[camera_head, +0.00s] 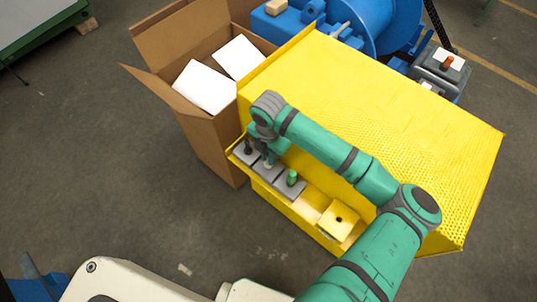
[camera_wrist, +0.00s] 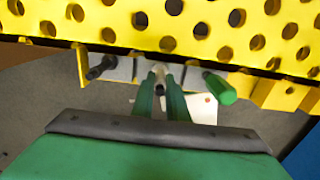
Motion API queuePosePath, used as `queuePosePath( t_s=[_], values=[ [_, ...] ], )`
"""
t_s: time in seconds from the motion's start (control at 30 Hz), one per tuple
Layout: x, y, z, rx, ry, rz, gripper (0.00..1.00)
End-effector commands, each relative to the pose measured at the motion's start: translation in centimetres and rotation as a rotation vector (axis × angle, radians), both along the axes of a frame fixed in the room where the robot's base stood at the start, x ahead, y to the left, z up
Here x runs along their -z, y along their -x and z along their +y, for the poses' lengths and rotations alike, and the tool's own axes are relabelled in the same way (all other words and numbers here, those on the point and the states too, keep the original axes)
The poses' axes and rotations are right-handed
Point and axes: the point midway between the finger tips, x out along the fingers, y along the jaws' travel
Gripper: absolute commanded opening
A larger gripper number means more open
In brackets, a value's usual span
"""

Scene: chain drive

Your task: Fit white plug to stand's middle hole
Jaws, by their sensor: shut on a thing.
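The stand (camera_head: 262,173) is a row of grey blocks on the yellow ledge, also seen in the wrist view (camera_wrist: 125,70). A black plug (camera_wrist: 101,67) is at its left block and a green plug (camera_wrist: 220,88) at its right block. My gripper (camera_wrist: 161,80) is at the middle block, between those two plugs, its green fingers shut on the small pale plug (camera_wrist: 161,73). In the head view my gripper (camera_head: 267,160) hides most of this plug and the middle hole. I cannot tell how deep the plug sits.
A yellow perforated guard (camera_head: 400,110) rises right behind the ledge. A yellow block with a dark hole (camera_head: 339,219) sits at the ledge's right end. An open cardboard box (camera_head: 207,135) with white pieces stands close on the left. The floor in front is clear.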

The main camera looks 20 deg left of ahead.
Motion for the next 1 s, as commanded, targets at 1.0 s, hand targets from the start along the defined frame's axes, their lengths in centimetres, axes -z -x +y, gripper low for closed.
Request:
queuePosePath(
  t_s=[1.0],
  values=[
    [1.7, 0.0, 0.0, -0.001, 0.000, 0.000, 0.35]
  ],
)
